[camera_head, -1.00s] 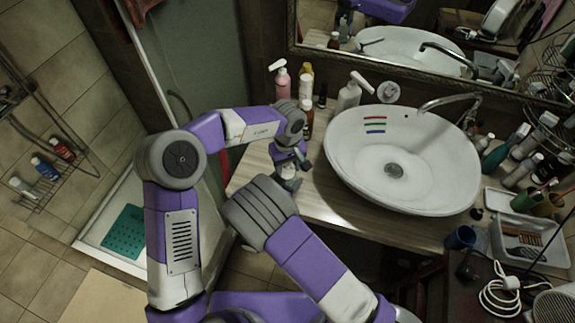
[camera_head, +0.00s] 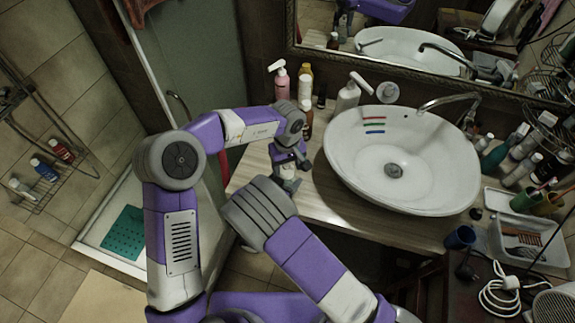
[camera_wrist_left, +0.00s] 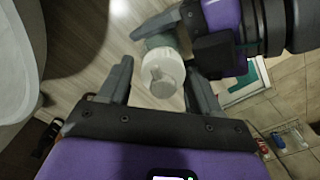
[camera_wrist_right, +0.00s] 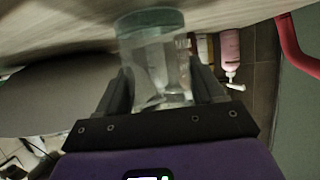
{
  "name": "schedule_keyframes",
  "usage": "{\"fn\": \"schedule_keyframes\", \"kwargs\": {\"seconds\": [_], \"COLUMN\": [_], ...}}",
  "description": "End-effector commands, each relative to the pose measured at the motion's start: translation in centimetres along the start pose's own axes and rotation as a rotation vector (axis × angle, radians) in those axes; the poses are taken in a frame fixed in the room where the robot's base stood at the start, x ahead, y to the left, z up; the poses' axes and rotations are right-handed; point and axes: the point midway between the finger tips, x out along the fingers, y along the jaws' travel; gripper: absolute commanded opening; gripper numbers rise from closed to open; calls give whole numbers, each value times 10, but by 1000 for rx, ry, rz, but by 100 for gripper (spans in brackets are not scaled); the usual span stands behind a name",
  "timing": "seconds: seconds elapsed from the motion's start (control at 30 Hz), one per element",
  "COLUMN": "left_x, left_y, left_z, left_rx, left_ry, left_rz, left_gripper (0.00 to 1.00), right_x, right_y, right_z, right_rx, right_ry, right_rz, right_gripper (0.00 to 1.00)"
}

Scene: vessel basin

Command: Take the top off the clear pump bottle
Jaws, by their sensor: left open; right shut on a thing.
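The clear pump bottle (camera_wrist_right: 157,60) is held between the fingers of my right gripper (camera_wrist_right: 158,82), and its see-through body shows in the right wrist view. Its white pump top (camera_wrist_left: 162,74) faces the camera in the left wrist view. My left gripper (camera_wrist_left: 157,68) is open, with its fingertips on either side of the white top and a gap visible at each side. In the head view the left gripper (camera_head: 289,180) points down at the counter's left end. There the right gripper is hidden behind my arm, and the bottle is mostly covered.
The white basin (camera_head: 350,180) stands right of the grippers on the wooden counter (camera_head: 318,205). A pink pump bottle (camera_head: 282,82), a white pump bottle (camera_head: 348,95) and small bottles stand along the back. Trays and toiletries crowd the right side. Some counter front is bare.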

Motion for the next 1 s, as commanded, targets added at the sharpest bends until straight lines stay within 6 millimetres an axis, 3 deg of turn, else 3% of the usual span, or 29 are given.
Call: {"fn": "schedule_keyframes", "kwargs": {"seconds": [0.3, 0.53, 0.83, 1.0], "left_x": [-38, -48, -74, -69], "left_y": [-3, -1, 2, 2], "left_z": [0, 1, 1, 1], "left_rx": [-4, 32, 258, 299], "left_ry": [-3, -5, -6, -5], "left_rz": [-7, -7, -4, -5], "left_gripper": [76, 72, 72, 72], "right_x": [4, 2, 1, 1], "right_y": [5, 3, 1, 1], "right_z": [1, 1, 2, 1], "right_rx": [-1, -1, -1, 0], "right_ry": [-3, -4, -4, -4], "right_rz": [12, 6, 3, 2], "right_gripper": [0, 0, 0, 0]}}
